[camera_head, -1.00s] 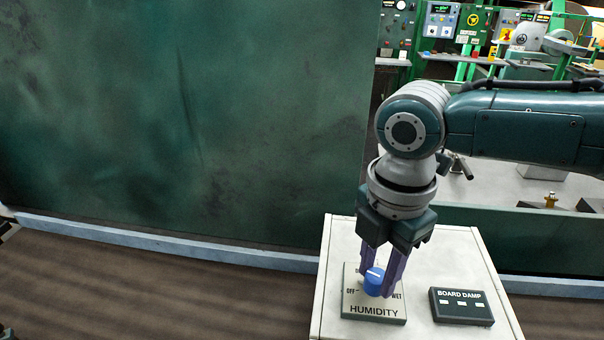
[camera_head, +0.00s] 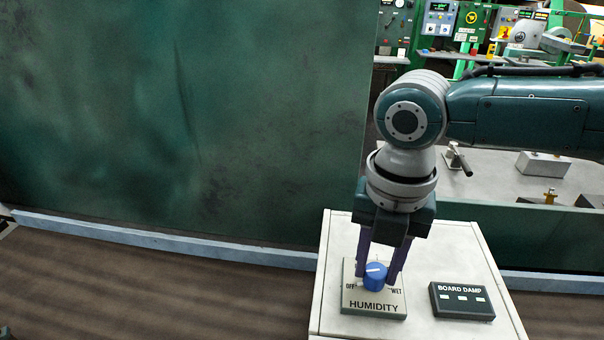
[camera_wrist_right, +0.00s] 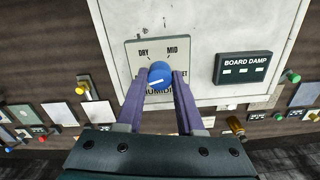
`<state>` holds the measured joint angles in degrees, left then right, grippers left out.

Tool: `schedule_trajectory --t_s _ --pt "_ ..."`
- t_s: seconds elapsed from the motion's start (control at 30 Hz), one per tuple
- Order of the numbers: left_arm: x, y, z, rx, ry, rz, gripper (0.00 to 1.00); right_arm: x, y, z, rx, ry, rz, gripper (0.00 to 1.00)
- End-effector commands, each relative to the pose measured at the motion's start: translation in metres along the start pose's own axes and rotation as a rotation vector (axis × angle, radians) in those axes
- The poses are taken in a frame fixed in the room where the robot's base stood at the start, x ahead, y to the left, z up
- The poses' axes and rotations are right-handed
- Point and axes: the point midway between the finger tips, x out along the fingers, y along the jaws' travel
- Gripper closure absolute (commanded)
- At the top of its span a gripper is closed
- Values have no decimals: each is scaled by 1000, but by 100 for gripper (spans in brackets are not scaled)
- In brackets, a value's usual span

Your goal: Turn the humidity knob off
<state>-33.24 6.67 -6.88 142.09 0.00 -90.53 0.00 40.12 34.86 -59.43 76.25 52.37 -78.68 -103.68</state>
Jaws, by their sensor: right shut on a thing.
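The humidity knob (camera_head: 376,282) is a blue dial with a white line on top, on a beige plate (camera_head: 372,308) marked OFF, WET and HUMIDITY. My right gripper (camera_head: 380,276) points down with its purple fingers on either side of the knob, shut on it. The knob also shows in the right wrist view (camera_wrist_right: 159,70) between the fingertips, where DRY and MID are readable and part of WET. There the left finger hides the OFF side. The white line lies toward the left, near the OFF side, in the head view. My left gripper is not in view.
The plate sits on a pale box-shaped stand (camera_head: 335,250). A dark BOARD DAMP panel (camera_head: 462,300) with small lit windows lies right of the plate. A large green machine panel (camera_head: 200,120) rises behind at the left, with a pale rail (camera_head: 160,243) along its foot.

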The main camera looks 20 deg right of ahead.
Motion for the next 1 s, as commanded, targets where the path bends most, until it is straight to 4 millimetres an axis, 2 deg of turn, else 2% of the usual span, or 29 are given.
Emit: schedule_trajectory --t_s 0.47,0.5,0.77,1.0 --pt "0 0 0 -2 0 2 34 -2 2 -2 -18 5 3 100" --pt "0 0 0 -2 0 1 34 -2 2 -2 -18 6 3 61" --pt "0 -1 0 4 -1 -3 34 -1 1 -1 -16 3 2 34" --pt "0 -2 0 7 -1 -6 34 -1 0 0 -15 1 1 34"
